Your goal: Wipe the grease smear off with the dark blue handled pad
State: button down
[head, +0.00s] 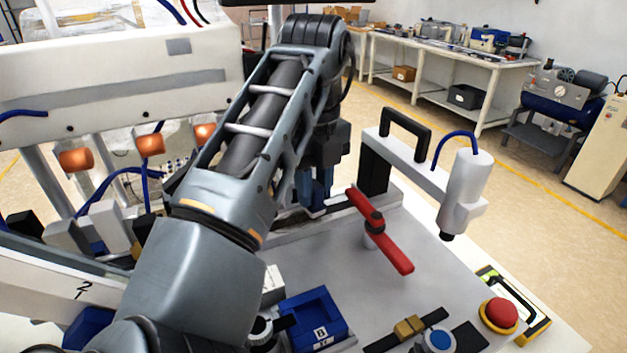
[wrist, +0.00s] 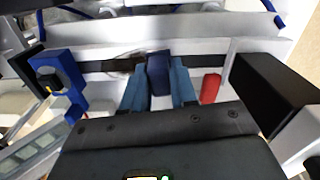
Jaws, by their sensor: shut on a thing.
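My gripper (wrist: 157,92) is shut on the dark blue handled pad (wrist: 158,72), with one finger on each side of its handle. The pad's underside is hidden, so I cannot tell whether it touches the surface. The grease smear (wrist: 124,65) is a brownish patch just left of the pad, across a dark strip and the pale surface around it. In the head view my gripper (head: 313,193) points down at the back edge of the grey worktop, left of the red lever. My arm hides part of that area, and I cannot make out the smear clearly there.
The red lever (head: 380,230) stands close to the right of my gripper. A black post (head: 374,172) and a white cylinder head (head: 466,190) are further right. A blue bin (head: 313,318) and a red button (head: 499,313) are at the front. The worktop's middle is clear.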

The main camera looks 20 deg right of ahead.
jog(key=shift+s+a+r+n+p, duration=0.2)
jog(key=shift+a+n+p, duration=0.25)
jog(key=shift+p, duration=0.2)
jog(key=shift+d+f, duration=0.2)
jog(key=shift+d, duration=0.8)
jog(key=shift+d+f, duration=0.15)
jog(key=shift+d, duration=0.8)
jog(key=shift+p, duration=0.3)
notch_tip(320, 180, up, 2)
jog(key=shift+r+p, duration=0.15)
jog(key=shift+p, duration=0.4)
jog(key=shift+r, duration=1.9)
jog(key=shift+r, duration=0.1)
notch_tip(320, 180, up, 3)
jog(key=shift+f, duration=0.1)
